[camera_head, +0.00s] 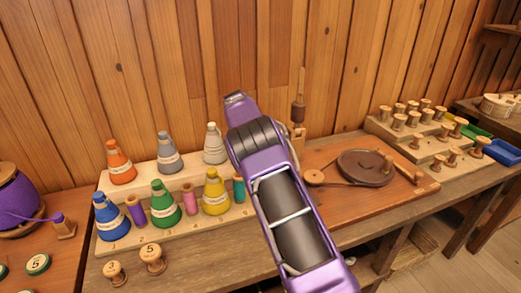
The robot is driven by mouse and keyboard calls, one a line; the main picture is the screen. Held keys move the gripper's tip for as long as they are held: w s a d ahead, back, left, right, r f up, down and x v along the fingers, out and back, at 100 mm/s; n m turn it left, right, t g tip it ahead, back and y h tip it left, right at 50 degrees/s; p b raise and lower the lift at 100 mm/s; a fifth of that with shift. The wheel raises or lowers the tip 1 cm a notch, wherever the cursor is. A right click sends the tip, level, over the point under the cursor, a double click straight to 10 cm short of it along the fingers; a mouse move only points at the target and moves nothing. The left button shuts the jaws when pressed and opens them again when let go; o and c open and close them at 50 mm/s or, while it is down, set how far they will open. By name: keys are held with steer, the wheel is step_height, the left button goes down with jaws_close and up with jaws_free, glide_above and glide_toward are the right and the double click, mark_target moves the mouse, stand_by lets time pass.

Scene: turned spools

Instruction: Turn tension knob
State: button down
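A wooden winding device stands on a board (403,205) at the right of the bench. It has a dark round wheel (368,168), a small pale wooden disc (314,178) left of the wheel, and an upright spindle (298,112) behind. Thin cord or belt seems to run between disc and wheel. I cannot tell for sure which part is the tension knob; a small peg (388,164) stands on the wheel's right side. My purple arm crosses the middle of the view and covers the board's left part. My gripper's fingers do not show.
Left of my arm, colored thread cones, including a yellow one (215,193) and a blue one (110,217), stand on a stepped rack. Numbered spools (152,259) stand in front. A rack of wooden spools (412,117) and a blue tray (502,152) are at the right.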

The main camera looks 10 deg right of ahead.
stand_by(0.3)
steer(key=c, duration=0.9)
jaws_free()
steer(key=p+v, duration=0.1)
steer(key=v, duration=1.6)
steer(key=shift+a+r+p, duration=0.1)
steer(key=shift+r+p, duration=0.1)
steer(key=shift+p, duration=0.1)
steer(key=shift+r, duration=0.1)
